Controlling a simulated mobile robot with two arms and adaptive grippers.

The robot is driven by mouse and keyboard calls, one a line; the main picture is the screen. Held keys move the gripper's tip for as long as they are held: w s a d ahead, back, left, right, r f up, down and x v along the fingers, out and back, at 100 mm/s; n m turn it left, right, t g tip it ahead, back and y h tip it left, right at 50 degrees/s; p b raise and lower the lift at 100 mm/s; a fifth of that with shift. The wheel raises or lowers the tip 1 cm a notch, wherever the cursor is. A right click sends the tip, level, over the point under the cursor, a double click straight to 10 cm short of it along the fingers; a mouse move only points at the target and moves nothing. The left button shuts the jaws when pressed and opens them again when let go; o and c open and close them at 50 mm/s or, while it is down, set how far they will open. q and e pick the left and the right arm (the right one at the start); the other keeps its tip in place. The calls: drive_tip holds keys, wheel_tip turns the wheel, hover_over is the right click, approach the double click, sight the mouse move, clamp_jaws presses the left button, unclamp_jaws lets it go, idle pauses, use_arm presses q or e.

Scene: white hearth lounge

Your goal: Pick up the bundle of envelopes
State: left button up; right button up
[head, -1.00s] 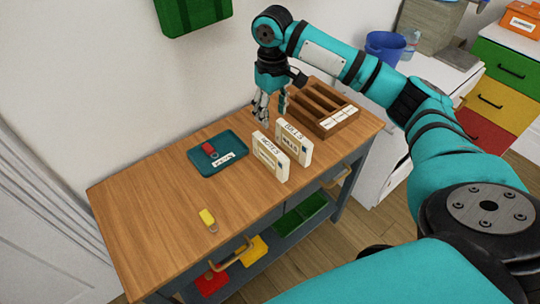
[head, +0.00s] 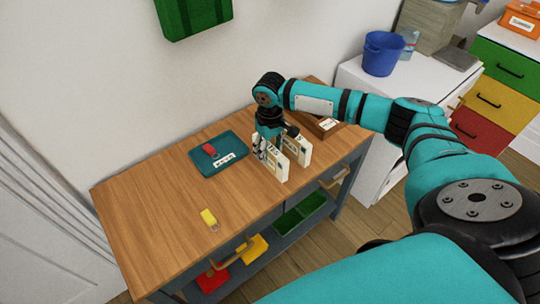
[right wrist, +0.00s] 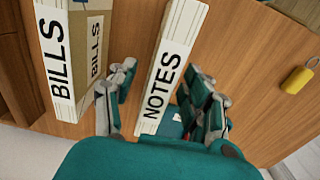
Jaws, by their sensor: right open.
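Two cream-white upright bundles, likely of envelopes, stand near the front edge of the wooden table (head: 150,205). The NOTES bundle (head: 273,171) is the nearer one to the left, and the BILLS bundle (head: 301,153) stands to its right. My right gripper (head: 267,152) is over the NOTES bundle from above, partly hiding it. In the right wrist view the NOTES bundle (right wrist: 172,65) lies between the open fingers, with gaps seeming to show on both sides. The BILLS bundle (right wrist: 57,60) is outside the fingers, close to the left one. My left gripper is out of view.
A teal tray (head: 232,167) with a red item (head: 209,150) lies left of the bundles. A wooden sorter (head: 325,130) stands behind the BILLS bundle, partly hidden by my arm. A yellow item (head: 209,217) lies at the front left. The left tabletop is mostly clear.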

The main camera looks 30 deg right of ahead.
clamp_jaws()
idle(0.3)
drive_tip(key=shift+r, duration=0.1)
